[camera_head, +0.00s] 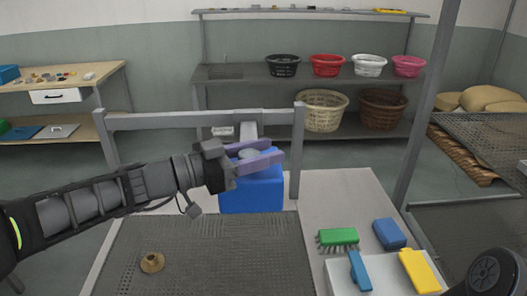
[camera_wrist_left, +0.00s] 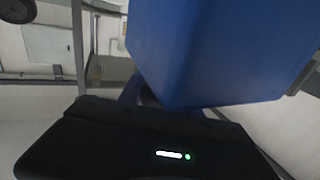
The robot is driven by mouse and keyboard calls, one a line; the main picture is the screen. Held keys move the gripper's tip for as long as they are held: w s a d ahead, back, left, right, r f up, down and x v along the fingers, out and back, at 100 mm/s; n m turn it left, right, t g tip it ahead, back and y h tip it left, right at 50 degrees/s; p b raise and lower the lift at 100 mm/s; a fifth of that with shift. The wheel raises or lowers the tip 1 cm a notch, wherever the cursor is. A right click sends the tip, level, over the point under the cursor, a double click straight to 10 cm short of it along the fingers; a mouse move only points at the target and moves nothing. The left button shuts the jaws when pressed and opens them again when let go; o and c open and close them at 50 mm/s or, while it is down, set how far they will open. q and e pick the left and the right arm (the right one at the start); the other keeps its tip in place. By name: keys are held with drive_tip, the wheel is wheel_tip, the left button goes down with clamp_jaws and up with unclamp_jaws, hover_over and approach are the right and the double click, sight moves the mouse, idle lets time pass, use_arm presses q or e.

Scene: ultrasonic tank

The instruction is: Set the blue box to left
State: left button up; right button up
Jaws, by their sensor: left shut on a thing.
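The blue box (camera_head: 251,193) is in the middle of the head view, at the back edge of the perforated grey surface, in front of a grey rail. My left gripper (camera_head: 262,160) reaches in from the left, its purple fingers at the top of the box around a pale round part there. It is shut on the box. In the left wrist view the blue box (camera_wrist_left: 215,50) fills the upper right, close to the gripper; the grip itself is largely hidden. I cannot tell whether the box is resting or lifted. My right gripper is not clearly seen.
A brass-coloured part (camera_head: 152,262) lies on the perforated surface (camera_head: 215,250) at front left. At right are a green brush (camera_head: 338,237), a blue block (camera_head: 389,234), and a white tray (camera_head: 340,278) with blue and yellow items. The grey rail (camera_head: 200,119) stands behind the box.

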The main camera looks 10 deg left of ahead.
use_arm(q)
clamp_jaws()
idle(0.5)
